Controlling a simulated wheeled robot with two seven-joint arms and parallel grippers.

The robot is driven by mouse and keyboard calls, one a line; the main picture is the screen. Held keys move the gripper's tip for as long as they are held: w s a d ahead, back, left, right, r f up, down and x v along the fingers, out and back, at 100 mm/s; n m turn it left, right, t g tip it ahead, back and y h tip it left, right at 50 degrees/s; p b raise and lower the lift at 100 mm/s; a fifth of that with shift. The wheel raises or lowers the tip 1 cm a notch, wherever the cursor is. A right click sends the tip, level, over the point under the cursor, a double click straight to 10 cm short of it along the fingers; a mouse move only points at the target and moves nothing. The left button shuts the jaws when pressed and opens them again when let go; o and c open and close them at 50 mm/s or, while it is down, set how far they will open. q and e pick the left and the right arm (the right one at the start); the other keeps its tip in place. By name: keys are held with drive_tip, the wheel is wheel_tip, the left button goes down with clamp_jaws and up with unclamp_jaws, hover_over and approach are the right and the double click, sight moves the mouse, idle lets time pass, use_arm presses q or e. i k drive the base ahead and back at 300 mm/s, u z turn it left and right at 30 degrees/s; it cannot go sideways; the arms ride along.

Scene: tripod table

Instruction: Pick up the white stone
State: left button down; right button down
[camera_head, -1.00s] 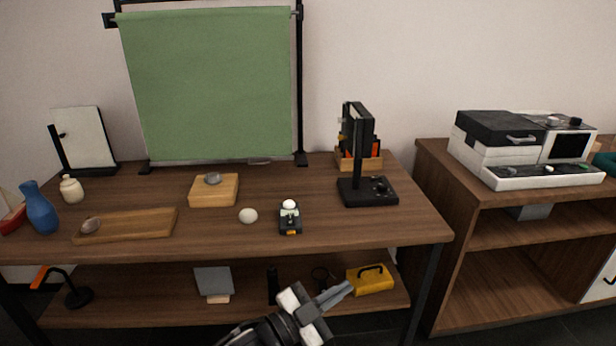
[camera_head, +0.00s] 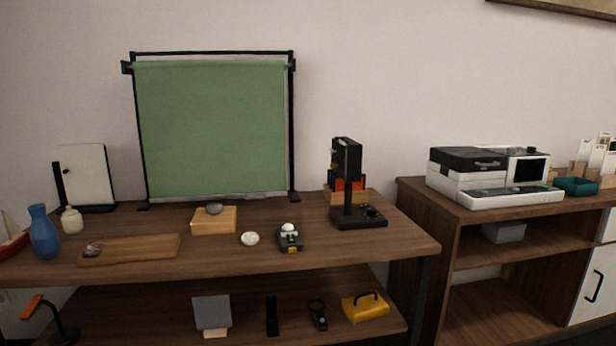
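A white stone (camera_head: 250,239) lies on the wooden table top (camera_head: 350,245), near its front edge and left of a small dark device. The small dark device (camera_head: 290,238) carries a pale rounded thing on top. A grey stone (camera_head: 214,208) sits on a light wooden block (camera_head: 214,222) behind the white stone. Another brownish-grey stone (camera_head: 94,249) rests on the left end of a wooden board (camera_head: 140,249). Neither of my grippers shows in the head view.
A black stand (camera_head: 346,185) is at the table's right. A blue vase (camera_head: 43,232) and cream jar (camera_head: 71,220) stand at the left. A green screen (camera_head: 212,130) rises behind. A yellow case (camera_head: 365,307) sits on the lower shelf. Bare table surrounds the white stone.

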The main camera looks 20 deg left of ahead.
sight(248, 239)
drive_tip(key=u, duration=1.75)
drive_tip(key=i, duration=0.9)
drive_tip(key=z, duration=0.4)
